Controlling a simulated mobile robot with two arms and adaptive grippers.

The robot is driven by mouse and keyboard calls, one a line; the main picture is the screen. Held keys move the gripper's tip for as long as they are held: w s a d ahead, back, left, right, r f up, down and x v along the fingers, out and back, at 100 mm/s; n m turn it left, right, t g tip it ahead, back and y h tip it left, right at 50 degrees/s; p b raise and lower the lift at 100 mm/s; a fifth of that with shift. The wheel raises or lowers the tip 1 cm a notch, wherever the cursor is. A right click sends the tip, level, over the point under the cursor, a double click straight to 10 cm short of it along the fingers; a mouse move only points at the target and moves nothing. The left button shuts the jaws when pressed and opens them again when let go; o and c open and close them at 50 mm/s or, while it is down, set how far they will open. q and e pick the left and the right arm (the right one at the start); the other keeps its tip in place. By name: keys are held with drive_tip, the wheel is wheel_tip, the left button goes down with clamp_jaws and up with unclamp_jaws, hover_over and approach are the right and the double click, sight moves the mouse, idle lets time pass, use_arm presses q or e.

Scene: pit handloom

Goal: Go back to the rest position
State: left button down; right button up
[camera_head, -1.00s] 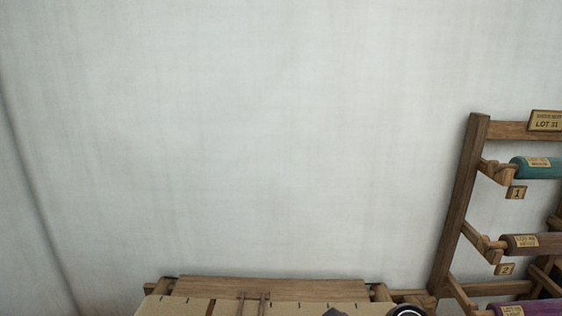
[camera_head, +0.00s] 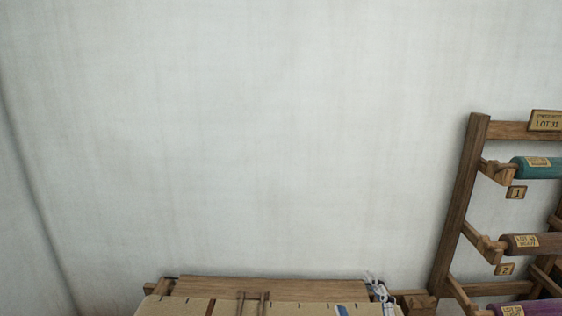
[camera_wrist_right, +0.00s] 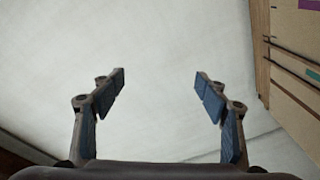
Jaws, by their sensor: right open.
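My right gripper (camera_head: 360,301) shows only in part at the bottom edge of the head view, over the right end of the loom (camera_head: 270,288). A small blue pad and some pale metal parts are all that can be made out of it there. In the right wrist view my right gripper (camera_wrist_right: 160,78) is open, its two blue-padded fingers wide apart with nothing between them. A pale, plain surface lies behind the fingers. My left gripper is in neither view.
The loom's wooden edge (camera_wrist_right: 262,50) and tan surface stand at the right of the wrist view. A wooden rack (camera_head: 460,205) at the right of the head view holds a teal roll (camera_head: 540,172), a brown roll (camera_head: 550,245) and a purple roll (camera_head: 540,309). The pale wall (camera_head: 230,130) is bare.

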drive_tip(key=s+d+f+m+g+h, duration=0.1)
drive_tip(key=s+d+f+m+g, duration=0.15)
drive_tip(key=f, duration=0.35)
drive_tip(key=s+d+f+m+g+h, duration=0.2)
drive_tip(key=s+f+m+g, duration=0.1)
drive_tip(key=f, duration=0.2)
drive_tip(key=s+f+m+g+y, duration=0.1)
drive_tip(key=s+f+m+g, duration=0.25)
drive_tip(key=s+f, duration=0.55)
drive_tip(key=s+f+m+g, duration=0.2)
drive_tip(key=s+f+g, duration=0.3)
drive_tip(key=s, duration=0.8)
wheel_tip(320, 180, down, 39)
drive_tip(key=s+g+b, duration=0.2)
drive_tip(key=b, duration=1)
drive_tip(key=s+d+f+b, duration=0.1)
drive_tip(key=s+f+b, duration=0.3)
drive_tip(key=s+f, duration=0.4)
drive_tip(key=s+d+f+g+b, duration=0.1)
drive_tip(key=s+f+b, duration=0.4)
drive_tip(key=f, duration=1.2)
drive_tip(key=s+d, duration=0.1)
drive_tip(key=s, duration=0.2)
drive_tip(key=shift+s+d+b, duration=0.15)
drive_tip(key=shift+s+b, duration=0.15)
drive_tip(key=shift+s, duration=0.1)
